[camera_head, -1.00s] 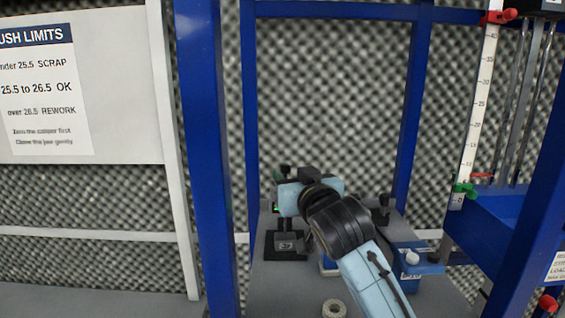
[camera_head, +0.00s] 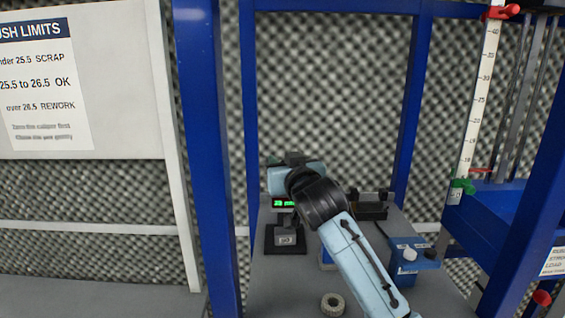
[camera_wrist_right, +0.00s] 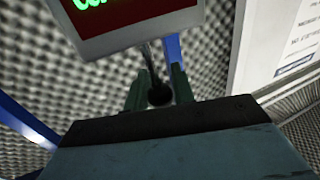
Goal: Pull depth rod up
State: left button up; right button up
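The depth gauge stands on the bench in the head view, with a lit green display (camera_head: 284,203) above a dark base (camera_head: 285,239). In the right wrist view its pale display housing (camera_wrist_right: 140,22) fills the top. The thin depth rod (camera_wrist_right: 147,58) runs from it to a round black knob (camera_wrist_right: 159,95). My right gripper (camera_head: 283,160) is above the display in the head view. Its green fingers (camera_wrist_right: 158,82) lie close on both sides of the knob and appear shut on it, though the contact is partly dark. My left gripper is not in view.
A blue block fixture (camera_head: 413,253) and a black fixture (camera_head: 371,207) stand to the right. A pale ring (camera_head: 333,304) lies near the front. Blue posts (camera_head: 208,150) frame the bench, and a scaled press (camera_head: 478,100) is at right.

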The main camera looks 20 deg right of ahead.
grip_shut()
jog(key=shift+r, duration=0.1)
notch_tip(320, 180, up, 2)
jog(key=shift+r, duration=0.25)
jog(key=shift+o, duration=2.4)
grip_release()
jog(key=s+b, duration=0.3)
jog(key=s, duration=1)
jog(key=shift+s+d, duration=0.2)
jog(key=shift+d, duration=0.05)
